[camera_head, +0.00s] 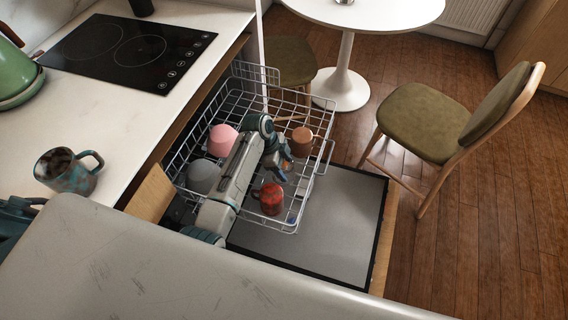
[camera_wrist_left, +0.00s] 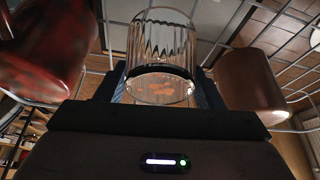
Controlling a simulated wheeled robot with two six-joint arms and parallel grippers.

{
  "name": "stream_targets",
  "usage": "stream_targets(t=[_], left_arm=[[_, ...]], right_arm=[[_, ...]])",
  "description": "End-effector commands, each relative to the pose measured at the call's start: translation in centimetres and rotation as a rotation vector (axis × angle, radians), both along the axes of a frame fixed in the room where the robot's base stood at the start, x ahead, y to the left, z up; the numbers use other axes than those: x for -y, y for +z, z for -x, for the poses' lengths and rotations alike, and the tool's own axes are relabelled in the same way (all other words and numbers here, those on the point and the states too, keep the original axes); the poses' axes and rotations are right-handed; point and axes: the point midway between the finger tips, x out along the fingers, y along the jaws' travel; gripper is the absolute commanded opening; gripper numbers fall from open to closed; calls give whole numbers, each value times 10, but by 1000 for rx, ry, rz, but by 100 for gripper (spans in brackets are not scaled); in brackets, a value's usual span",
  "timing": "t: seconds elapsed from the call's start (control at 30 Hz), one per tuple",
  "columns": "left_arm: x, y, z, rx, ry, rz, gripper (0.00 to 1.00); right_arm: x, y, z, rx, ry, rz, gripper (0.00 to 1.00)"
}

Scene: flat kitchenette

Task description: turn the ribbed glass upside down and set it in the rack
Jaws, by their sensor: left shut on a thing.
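The ribbed glass (camera_wrist_left: 162,42) is clear and shows in the left wrist view between the fingers of my left gripper (camera_wrist_left: 160,90). In the head view my left gripper (camera_head: 284,172) is over the wire rack (camera_head: 190,140), between a red mug and a brown cup, and the glass is not clearly visible there. The gripper is shut on the glass. I cannot tell if the glass touches the rack. My right gripper is not in view.
The rack holds a pink cup (camera_head: 222,140), a grey cup (camera_head: 203,177), a brown cup (camera_head: 301,141) and a red mug (camera_head: 270,198). The red mug (camera_wrist_left: 45,50) and brown cup (camera_wrist_left: 248,80) flank the glass closely. A speckled mug (camera_head: 69,172) stands on the counter (camera_head: 125,105).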

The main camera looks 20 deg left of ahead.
Motion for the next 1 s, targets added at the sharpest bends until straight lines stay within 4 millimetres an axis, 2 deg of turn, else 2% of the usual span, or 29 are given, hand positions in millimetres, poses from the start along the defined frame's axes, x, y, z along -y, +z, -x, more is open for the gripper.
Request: stream_targets(t=[0.37,0.4,0.5,0.53,0.83,1.0], left_arm=[[0,1,-1,1,-1,0,28],[0,1,-1,1,-1,0,64],[0,1,0,1,-1,0,83],[0,1,0,1,-1,0,87],[-1,1,0,0,0,0,87],[-8,18,0,4,0,-1,87]], right_arm=[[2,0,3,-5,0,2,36],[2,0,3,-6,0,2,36],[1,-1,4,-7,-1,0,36],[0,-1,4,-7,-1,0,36],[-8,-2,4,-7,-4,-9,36],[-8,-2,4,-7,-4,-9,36]])
